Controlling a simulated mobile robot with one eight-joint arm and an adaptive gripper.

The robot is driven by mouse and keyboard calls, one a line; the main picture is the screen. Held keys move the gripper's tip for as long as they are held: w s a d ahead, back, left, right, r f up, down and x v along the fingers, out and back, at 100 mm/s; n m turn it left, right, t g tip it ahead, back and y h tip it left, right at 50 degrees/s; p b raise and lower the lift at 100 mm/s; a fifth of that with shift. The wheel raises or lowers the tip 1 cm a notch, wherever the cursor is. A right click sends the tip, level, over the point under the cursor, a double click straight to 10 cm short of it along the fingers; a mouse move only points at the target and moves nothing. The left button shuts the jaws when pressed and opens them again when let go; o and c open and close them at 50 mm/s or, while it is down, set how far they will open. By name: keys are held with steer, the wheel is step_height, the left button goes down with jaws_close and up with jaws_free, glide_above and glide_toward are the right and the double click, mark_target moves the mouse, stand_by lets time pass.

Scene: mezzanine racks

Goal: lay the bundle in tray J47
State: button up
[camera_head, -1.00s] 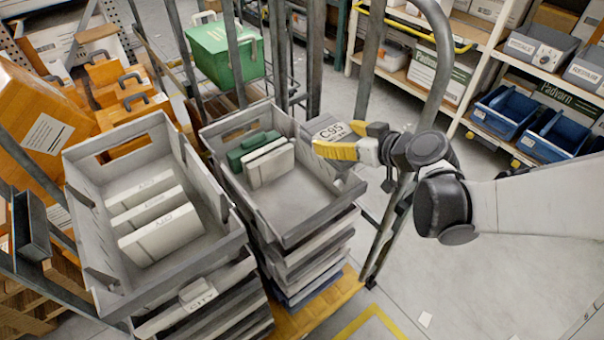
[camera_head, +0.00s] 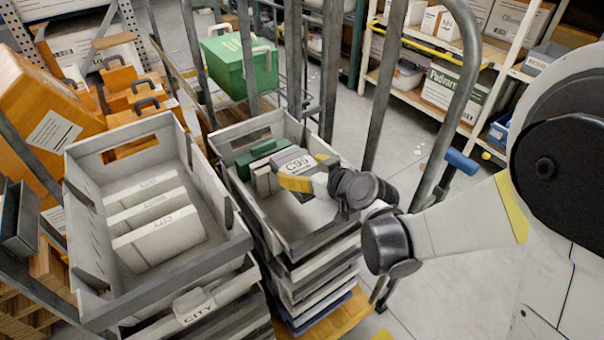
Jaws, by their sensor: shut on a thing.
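My gripper (camera_head: 312,180) has yellow-tipped fingers and is shut on a pale bundle (camera_head: 293,163) marked C9 and an unclear last digit. It holds the bundle over the right grey tray (camera_head: 322,238), inside its outline in the picture. The exact height above the tray floor cannot be told. Behind the held bundle, a green bundle and pale ones stand in the back left of that tray, partly hidden. The front of the tray floor is bare. The left grey tray (camera_head: 178,272) holds three white CITY bundles (camera_head: 158,238). I cannot read J47 on any tray.
Both trays top stacks of trays; a CITY tag (camera_head: 195,303) hangs on the left stack. Grey upright posts (camera_head: 330,70) and a curved rail (camera_head: 462,100) stand close to the arm. A green box (camera_head: 238,65) is behind, orange cases (camera_head: 135,95) at left, shelves at back right.

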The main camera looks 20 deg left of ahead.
steer(key=shift+f+b, duration=0.55)
steer(key=shift+f, duration=0.05)
steer(key=o, duration=1.1)
steer(key=shift+r+p, duration=0.55)
steer(key=p+v, duration=0.3)
steer(key=v, duration=0.9)
steer(key=shift+p, duration=0.35)
steer(key=shift+d+r, duration=0.15)
